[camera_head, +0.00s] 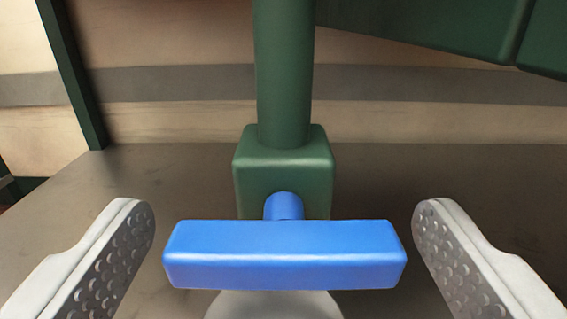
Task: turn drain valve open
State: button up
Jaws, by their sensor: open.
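The drain valve has a blue bar handle (285,256) that lies level across the picture. A short blue stem (284,205) joins it to a green valve block (283,160). A green vertical pipe (283,75) rises from the top of the block. My gripper (284,225) is open, with one pale finger to the left of the handle and the other to the right. Neither finger touches the handle, and a small gap shows at each end. Nothing is between the fingers except the handle. A pale rounded shape below the handle is mostly hidden.
A dark floor (190,180) spreads below and around the valve. A slim green post (75,75) stands at the left. A large green slanted body (430,25) fills the upper right. A beige wall with a grey band (170,82) is behind.

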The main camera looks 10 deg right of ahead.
jog(key=shift+w+d, duration=0.15)
jog(key=shift+w, duration=0.55)
jog(key=shift+c, duration=0.5)
jog(key=c, duration=0.9)
